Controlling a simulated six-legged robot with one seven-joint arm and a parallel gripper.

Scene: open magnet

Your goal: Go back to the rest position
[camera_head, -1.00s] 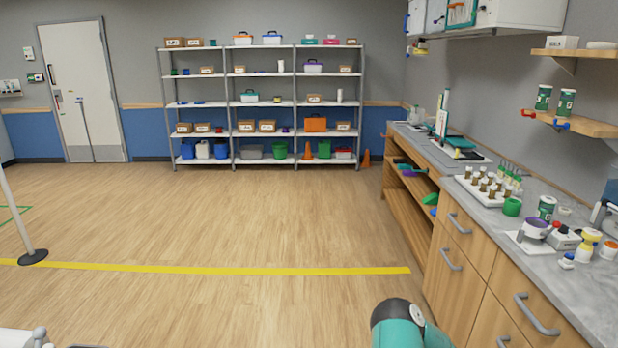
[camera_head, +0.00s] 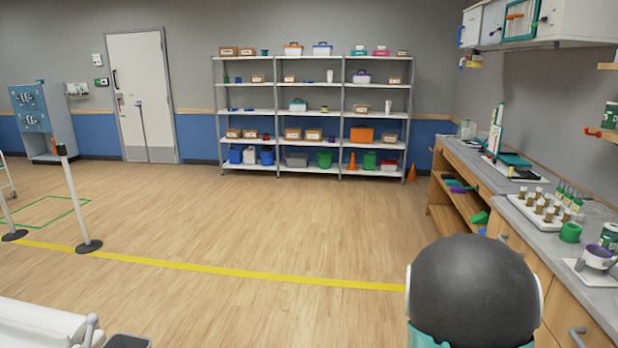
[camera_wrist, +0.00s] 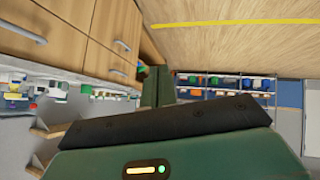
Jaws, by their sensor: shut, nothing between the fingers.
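My gripper (camera_wrist: 157,87) shows in the wrist view as two dark green fingers side by side, beyond the dark edge of my green wrist housing. The fingers are shut with nothing between them. The wrist picture is turned over, with the wooden floor at the top and the cabinets at the upper left. In the head view only a part of my arm shows, a black rounded joint with teal below it at the lower right. My gripper is not visible there.
The lab bench (camera_head: 515,180) with a vial rack (camera_head: 545,208) and a purple-rimmed cup (camera_head: 597,257) runs along the right, close to my arm. Shelving (camera_head: 310,111) stands at the back. Posts (camera_head: 76,200) stand left on a yellow floor line (camera_head: 220,270). The middle floor is clear.

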